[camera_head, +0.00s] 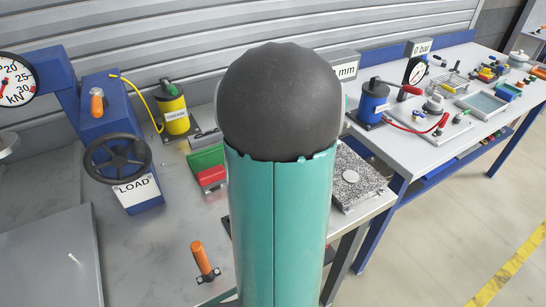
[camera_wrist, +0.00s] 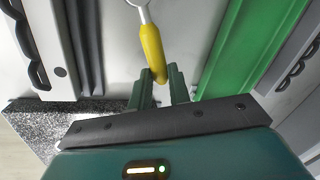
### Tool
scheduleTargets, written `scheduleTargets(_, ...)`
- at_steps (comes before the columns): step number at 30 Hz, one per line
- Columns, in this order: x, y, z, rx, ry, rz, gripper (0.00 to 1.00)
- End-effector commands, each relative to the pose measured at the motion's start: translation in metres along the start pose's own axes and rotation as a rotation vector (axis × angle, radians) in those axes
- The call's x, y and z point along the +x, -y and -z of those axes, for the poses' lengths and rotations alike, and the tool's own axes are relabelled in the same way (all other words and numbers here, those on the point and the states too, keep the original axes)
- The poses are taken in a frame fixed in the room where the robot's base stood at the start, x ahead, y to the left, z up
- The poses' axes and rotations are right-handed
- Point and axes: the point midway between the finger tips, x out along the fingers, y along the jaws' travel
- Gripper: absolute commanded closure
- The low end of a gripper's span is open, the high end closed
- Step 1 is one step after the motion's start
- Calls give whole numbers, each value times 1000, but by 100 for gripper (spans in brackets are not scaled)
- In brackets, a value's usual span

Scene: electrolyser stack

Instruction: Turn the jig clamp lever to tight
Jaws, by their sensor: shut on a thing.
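In the wrist view a yellow handle (camera_wrist: 151,48) on a short metal shank runs down from the top edge. I take it as the clamp lever, but its label and any tight mark are not visible. My gripper (camera_wrist: 160,84) has its two green fingers on either side of the handle's lower end and is shut on it. The shank's far end is cut off by the top edge. In the head view my own arm fills the middle and hides my gripper and the lever.
In the wrist view a green bar (camera_wrist: 240,48) stands right of the handle, and a speckled slab (camera_wrist: 75,112) lies at lower left. In the head view the load handwheel (camera_head: 117,159), grease can (camera_head: 174,108) and orange-handled tool (camera_head: 204,261) are on the left bench.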

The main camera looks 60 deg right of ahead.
Motion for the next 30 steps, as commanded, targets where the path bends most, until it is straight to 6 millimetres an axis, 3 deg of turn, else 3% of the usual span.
scheduleTargets(15,-8,-28,-6,350,-73,4,100)
scheduleTargets(30,-8,-33,-9,414,-84,3,100)
